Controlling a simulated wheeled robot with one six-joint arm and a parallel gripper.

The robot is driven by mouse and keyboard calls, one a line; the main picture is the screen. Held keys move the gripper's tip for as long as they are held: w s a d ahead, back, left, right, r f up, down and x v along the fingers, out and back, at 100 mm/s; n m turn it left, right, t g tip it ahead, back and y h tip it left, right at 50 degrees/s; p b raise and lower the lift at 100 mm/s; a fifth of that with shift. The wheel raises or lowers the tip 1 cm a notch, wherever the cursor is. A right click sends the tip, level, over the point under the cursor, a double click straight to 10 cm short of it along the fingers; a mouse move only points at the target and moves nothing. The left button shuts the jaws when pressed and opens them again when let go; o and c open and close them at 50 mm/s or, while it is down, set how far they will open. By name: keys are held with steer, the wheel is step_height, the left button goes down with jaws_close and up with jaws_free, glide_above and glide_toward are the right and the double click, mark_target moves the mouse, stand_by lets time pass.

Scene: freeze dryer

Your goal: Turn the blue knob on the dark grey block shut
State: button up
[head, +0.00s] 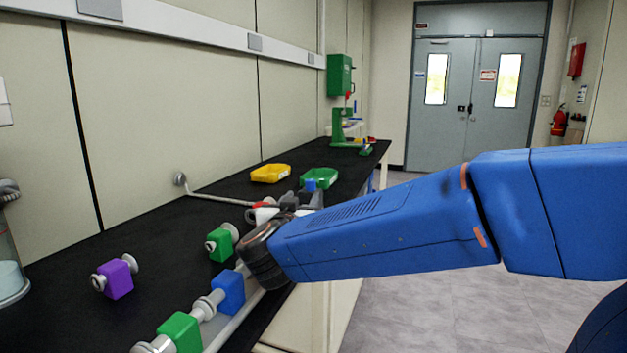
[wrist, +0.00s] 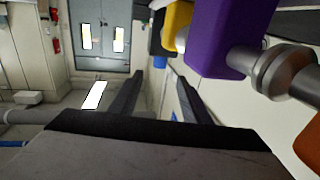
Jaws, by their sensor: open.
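In the head view a small blue knob (head: 311,185) shows above a dark grey block (head: 315,198), just beyond the end of my arm. Its lower part is hidden, and I cannot make out the knob's angle. In the wrist view my gripper (wrist: 160,77) has its two dark fingers apart, with nothing between them. A dark block (wrist: 156,42) with a bit of blue by it stands near the top edge, beyond the fingertips; I cannot tell if it is the same block. In the head view my wrist hides the fingers.
A purple block (wrist: 230,35) with a silver fitting (wrist: 285,72) is close on the right in the wrist view, a yellow block (wrist: 178,22) beyond it.

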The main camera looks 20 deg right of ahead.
mark_target(313, 180)
steer(key=x, duration=1.6)
steer(key=shift+w+d, duration=0.1)
steer(key=shift+w, duration=0.2)
steer(key=c, duration=1)
steer(key=shift+c, duration=0.2)
